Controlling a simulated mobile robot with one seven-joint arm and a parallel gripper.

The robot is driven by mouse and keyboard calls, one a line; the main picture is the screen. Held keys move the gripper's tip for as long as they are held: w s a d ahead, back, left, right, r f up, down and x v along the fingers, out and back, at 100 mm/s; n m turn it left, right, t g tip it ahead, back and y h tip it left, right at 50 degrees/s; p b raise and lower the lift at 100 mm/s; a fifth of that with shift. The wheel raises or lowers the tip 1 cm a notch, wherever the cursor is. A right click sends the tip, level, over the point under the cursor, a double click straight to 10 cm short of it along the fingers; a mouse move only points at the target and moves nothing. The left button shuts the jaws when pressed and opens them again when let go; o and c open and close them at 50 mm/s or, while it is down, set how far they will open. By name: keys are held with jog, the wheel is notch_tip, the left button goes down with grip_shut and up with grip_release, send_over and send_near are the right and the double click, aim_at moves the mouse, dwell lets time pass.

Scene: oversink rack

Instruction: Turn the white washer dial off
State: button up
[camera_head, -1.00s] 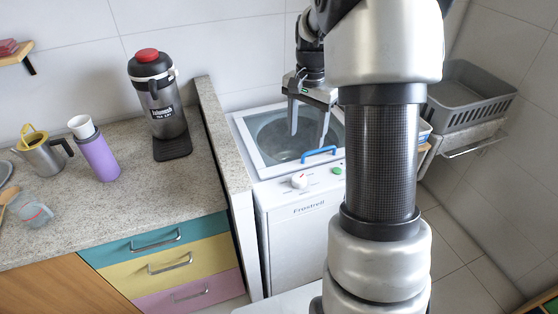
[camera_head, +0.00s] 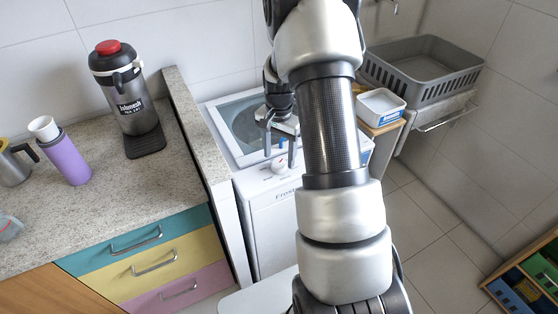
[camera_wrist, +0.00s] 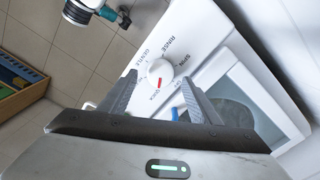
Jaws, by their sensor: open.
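The white washer dial (camera_wrist: 159,74) shows in the wrist view as a round knob with a red mark, on a white panel printed with words such as "RINSE" and "GENTLE". In the head view the dial (camera_head: 279,166) is on the washer's front top edge. The white washer (camera_head: 262,198) stands right of the counter. My gripper (camera_wrist: 162,87) is open and empty, its two fingers apart. In the wrist view the dial appears between and beyond the fingertips; I cannot tell whether they touch it. My arm hides the right part of the washer panel in the head view.
The counter (camera_head: 95,200) with a flask (camera_head: 127,95) and a purple bottle (camera_head: 66,158) is left of the washer, behind a raised side panel (camera_head: 194,125). A grey basket (camera_head: 425,68) and a white tub (camera_head: 380,106) are at right.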

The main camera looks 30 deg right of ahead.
aim_at(279, 166)
jog(key=shift+f, duration=1.4)
jog(key=c, duration=1.1)
jog(key=shift+o, duration=0.2)
jog(key=shift+n, duration=0.3)
jog(key=n+b, duration=0.1)
jog(key=n, duration=0.4)
jog(key=shift+n+b, duration=0.3)
jog(key=n, duration=0.5)
jog(key=shift+n, duration=0.3)
jog(key=o, duration=1.1)
jog(key=shift+c, duration=0.2)
